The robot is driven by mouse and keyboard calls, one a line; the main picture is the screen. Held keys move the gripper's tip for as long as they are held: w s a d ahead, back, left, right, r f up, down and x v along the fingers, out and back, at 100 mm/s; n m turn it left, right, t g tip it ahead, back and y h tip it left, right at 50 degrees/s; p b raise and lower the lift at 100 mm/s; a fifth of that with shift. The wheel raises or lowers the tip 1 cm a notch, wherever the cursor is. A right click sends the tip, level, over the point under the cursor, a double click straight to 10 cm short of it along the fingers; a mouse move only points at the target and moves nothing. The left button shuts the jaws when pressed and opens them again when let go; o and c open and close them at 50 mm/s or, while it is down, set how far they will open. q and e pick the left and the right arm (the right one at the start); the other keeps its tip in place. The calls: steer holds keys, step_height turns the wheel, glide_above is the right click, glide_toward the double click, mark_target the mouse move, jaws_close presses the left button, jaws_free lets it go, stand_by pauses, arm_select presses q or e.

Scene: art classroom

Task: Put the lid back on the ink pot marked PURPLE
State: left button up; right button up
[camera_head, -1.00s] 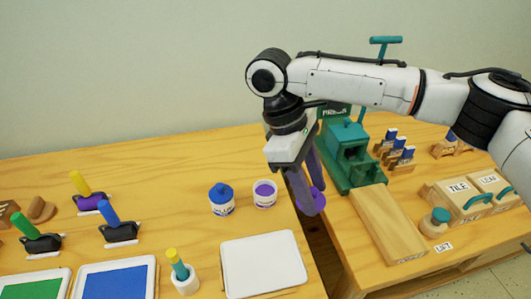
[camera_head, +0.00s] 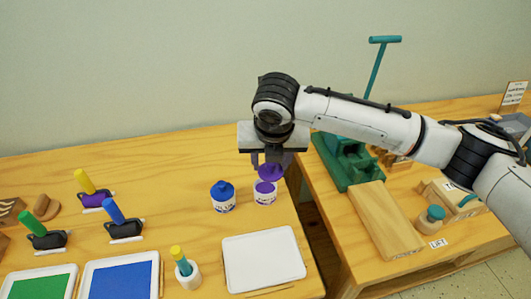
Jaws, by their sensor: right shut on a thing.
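The open ink pot with purple ink (camera_head: 265,193) stands upright on the left table, near its right edge. My right gripper (camera_head: 269,166) is above this pot, pointing down. It is shut on the purple lid (camera_head: 271,173), which is just above the pot's mouth and a little to its far side. Whether the lid touches the rim I cannot tell. The pot's label is too small to read surely. My left gripper is not in view.
A blue-lidded ink pot (camera_head: 223,196) stands close to the left of the purple one. A white tray (camera_head: 263,260) lies in front. Ink trays and rollers fill the left side. A gap separates the left table from the right one, with a green press (camera_head: 345,165).

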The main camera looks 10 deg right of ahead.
mark_target(266, 170)
steer(key=w+n, duration=0.1)
steer(key=n, duration=0.1)
steer(key=n+y, duration=0.1)
steer(key=n, duration=0.1)
steer(key=shift+w+a, duration=0.35)
steer(key=shift+a, duration=0.05)
steer(key=shift+f+b, duration=0.4)
steer(key=shift+f, duration=2.75)
steer(key=shift+w+r+p, duration=0.1)
steer(key=shift+r+p, duration=0.1)
steer(key=shift+p, duration=0.35)
steer(key=shift+f, duration=0.15)
steer(key=o, duration=1.6)
steer(key=shift+c, duration=0.2)
